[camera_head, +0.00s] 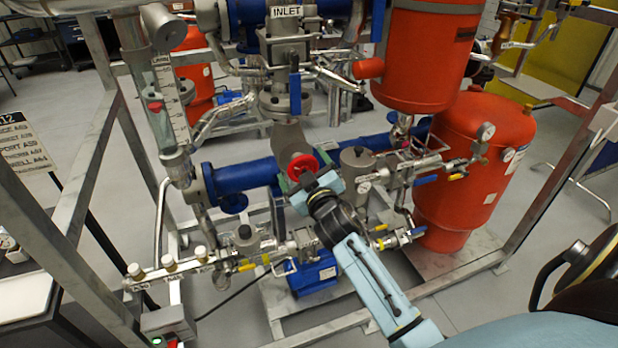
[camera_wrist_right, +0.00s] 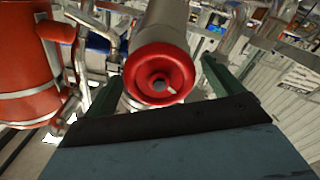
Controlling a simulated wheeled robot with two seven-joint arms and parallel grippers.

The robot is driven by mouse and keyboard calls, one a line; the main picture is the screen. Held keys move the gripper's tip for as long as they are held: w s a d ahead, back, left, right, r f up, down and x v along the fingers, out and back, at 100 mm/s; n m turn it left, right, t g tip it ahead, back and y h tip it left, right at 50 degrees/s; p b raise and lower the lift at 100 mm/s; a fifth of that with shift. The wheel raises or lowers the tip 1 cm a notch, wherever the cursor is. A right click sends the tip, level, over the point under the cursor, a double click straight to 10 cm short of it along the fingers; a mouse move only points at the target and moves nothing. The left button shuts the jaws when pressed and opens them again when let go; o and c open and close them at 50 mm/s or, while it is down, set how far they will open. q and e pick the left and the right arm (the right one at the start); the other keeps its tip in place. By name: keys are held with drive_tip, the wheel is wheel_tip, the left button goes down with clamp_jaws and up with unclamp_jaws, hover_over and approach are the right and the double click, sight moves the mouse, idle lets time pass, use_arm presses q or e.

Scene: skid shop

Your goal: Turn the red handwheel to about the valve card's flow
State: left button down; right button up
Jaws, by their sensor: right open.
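The red handwheel (camera_head: 301,166) sits on a grey pipe body at the middle of the skid. In the right wrist view the handwheel (camera_wrist_right: 158,62) faces the camera, with a small pale knob on its face. My right gripper (camera_head: 304,180) is at the handwheel. Its green fingers (camera_wrist_right: 160,84) are open, one on each side of the rim; I cannot tell whether they touch it. A clear flow tube (camera_head: 168,100) with a scale and a red float stands at the upper left. I cannot make out a valve card for certain. My left gripper is not in view.
A lettered board (camera_head: 22,143) stands at the left edge. A red tank (camera_head: 470,165) with a gauge stands at right. Blue pipes (camera_head: 245,175), small valves and steel frame posts (camera_head: 555,165) crowd around the handwheel. Grey floor (camera_head: 560,190) shows beyond the frame.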

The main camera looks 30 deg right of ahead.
drive_tip(key=v, duration=1.3)
drive_tip(key=shift+b, duration=0.45)
drive_tip(key=shift+a, duration=0.1)
drive_tip(key=s+a+f+g+y+b, duration=0.1)
drive_tip(key=s+a+f+g, duration=0.15)
drive_tip(key=f, duration=1.05)
drive_tip(key=s+a+f+g+y+b, duration=0.1)
drive_tip(key=s+a+f+g, duration=0.2)
drive_tip(key=f, duration=1)
drive_tip(key=s+a+f+g+y+b, duration=0.1)
drive_tip(key=s+f+g+y, duration=0.2)
drive_tip(key=f, duration=1)
drive_tip(key=s+f+g+b, duration=0.1)
drive_tip(key=s+f+g, duration=0.1)
drive_tip(key=s+f, duration=0.4)
drive_tip(key=s+f+g, duration=0.3)
drive_tip(key=s+f, duration=0.3)
drive_tip(key=s, duration=0.8)
drive_tip(key=s+f+g+h+b, duration=0.1)
drive_tip(key=s+f+g, duration=0.2)
drive_tip(key=s+f, duration=0.4)
drive_tip(key=s+d, duration=0.1)
drive_tip(key=s, duration=0.2)
drive_tip(key=shift+b, duration=0.35)
drive_tip(key=shift+a, duration=0.1)
